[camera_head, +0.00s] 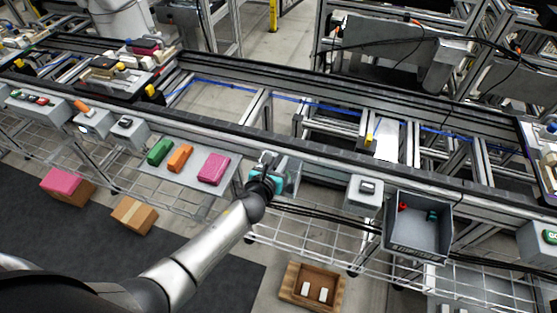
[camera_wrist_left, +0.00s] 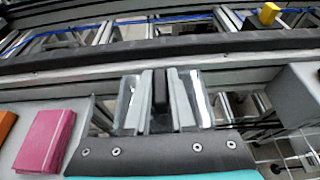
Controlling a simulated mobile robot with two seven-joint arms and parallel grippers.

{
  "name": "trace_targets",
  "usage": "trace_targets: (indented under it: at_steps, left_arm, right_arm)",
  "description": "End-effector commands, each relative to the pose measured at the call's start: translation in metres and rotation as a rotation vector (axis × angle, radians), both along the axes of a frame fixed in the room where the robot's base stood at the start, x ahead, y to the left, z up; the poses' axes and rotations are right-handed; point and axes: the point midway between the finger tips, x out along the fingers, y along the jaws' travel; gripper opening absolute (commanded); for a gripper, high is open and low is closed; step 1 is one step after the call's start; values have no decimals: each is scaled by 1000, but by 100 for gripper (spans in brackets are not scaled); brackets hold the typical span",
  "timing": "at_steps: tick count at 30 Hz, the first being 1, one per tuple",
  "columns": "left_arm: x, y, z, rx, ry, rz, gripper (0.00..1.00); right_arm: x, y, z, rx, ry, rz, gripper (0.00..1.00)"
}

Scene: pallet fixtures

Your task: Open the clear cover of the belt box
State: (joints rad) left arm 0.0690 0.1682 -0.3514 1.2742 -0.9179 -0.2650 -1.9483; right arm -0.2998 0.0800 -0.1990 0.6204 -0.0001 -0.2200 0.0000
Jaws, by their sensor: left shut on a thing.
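The belt box with its clear cover (camera_head: 291,174) is at the front of the conveyor frame, at mid picture in the head view. In the left wrist view the clear cover (camera_wrist_left: 205,104) shows as a see-through panel on both sides of the fingers. My left gripper (camera_head: 267,165) reaches it from below left. It also shows in the left wrist view (camera_wrist_left: 160,82), its fingers close around a dark part at the cover. The gripper hides much of the box, so I cannot tell how far the cover is raised. My right gripper is not in view.
Left of the box, a grey shelf (camera_head: 198,193) holds a green, an orange and a pink block (camera_head: 214,168). To the right stand a small grey box (camera_head: 364,192) and a grey bin (camera_head: 420,246). Black cables run below the rail. A wooden crate (camera_head: 337,290) is on the floor.

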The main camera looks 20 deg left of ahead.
Motion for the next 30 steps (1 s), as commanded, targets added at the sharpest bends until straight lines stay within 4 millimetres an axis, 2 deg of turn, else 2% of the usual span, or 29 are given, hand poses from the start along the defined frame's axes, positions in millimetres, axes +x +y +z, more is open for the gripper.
trace_targets:
  at_steps: [2,5,12,15,19,28,29,30]
  left_arm:
    - [-1,-6,-1,-2,2,-1,0]
    - [-1,-24,-2,-4,2,-4,0]
    - [-3,-89,-2,-3,1,-3,0]
    - [-4,-107,-3,-3,3,-2,0]
    - [-5,-118,-1,-2,2,-1,0]
    - [-5,-119,-1,0,1,-1,0]
    - [-5,-119,-1,0,1,0,25]
    - [-5,-119,-1,0,1,0,29]
  right_arm:
    - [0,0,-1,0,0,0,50]
    - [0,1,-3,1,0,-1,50]
    - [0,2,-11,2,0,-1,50]
    - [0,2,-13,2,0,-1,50]
    - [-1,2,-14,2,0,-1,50]
    - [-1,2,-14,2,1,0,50]
    - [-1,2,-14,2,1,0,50]
    - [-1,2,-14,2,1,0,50]
